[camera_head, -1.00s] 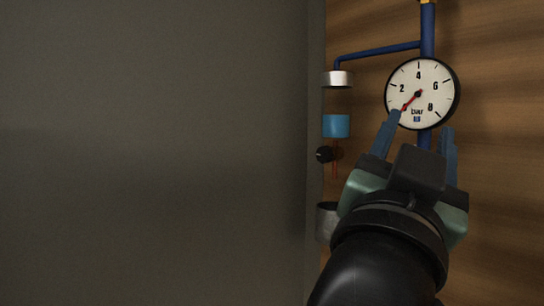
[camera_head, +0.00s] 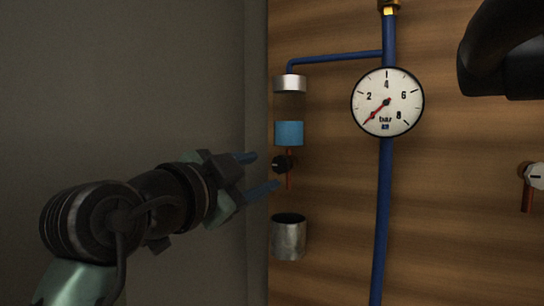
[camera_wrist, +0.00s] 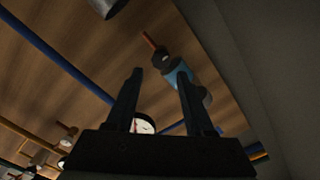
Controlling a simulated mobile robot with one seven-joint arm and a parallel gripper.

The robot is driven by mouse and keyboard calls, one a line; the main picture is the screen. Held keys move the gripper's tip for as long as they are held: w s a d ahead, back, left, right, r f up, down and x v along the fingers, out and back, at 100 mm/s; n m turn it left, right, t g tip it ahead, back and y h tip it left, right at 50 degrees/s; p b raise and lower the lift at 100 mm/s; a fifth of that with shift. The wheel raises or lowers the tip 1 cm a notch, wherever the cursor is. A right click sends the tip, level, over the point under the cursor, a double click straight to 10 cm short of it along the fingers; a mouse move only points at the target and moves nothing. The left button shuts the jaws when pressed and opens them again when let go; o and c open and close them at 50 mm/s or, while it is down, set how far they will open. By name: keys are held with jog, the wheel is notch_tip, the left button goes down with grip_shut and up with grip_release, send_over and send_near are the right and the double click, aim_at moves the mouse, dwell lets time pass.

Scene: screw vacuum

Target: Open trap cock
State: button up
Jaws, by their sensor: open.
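The trap cock is a small black knob (camera_head: 282,164) with a thin orange-red stem (camera_head: 290,181), under a trap with blue liquid (camera_head: 289,133) and a metal cap (camera_head: 290,84). My gripper (camera_head: 264,173) is open and empty, just left of the knob, its two blue fingers pointing right at about the knob's height. Whether a finger touches the knob cannot be told. In the wrist view the black knob (camera_wrist: 162,60) lies beyond the fingertips of my gripper (camera_wrist: 160,78), roughly between them, with the blue trap (camera_wrist: 180,76) behind the right finger.
A metal cup (camera_head: 289,237) stands below the trap. A pressure gauge (camera_head: 388,102) sits on a blue pipe (camera_head: 385,210) to the right, its red needle pointing low left. A grey wall (camera_head: 130,90) closes the left side. Another valve (camera_head: 534,176) is at far right.

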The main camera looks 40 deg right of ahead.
aim_at(278, 166)
jog(key=p+x, duration=0.3)
jog(key=x, duration=0.4)
jog(key=shift+w+d+r, duration=0.1)
jog(key=shift+d+r, duration=0.05)
jog(key=shift+d, duration=0.05)
jog(key=shift+w+d, duration=0.25)
jog(key=shift+d, duration=0.15)
grip_shut()
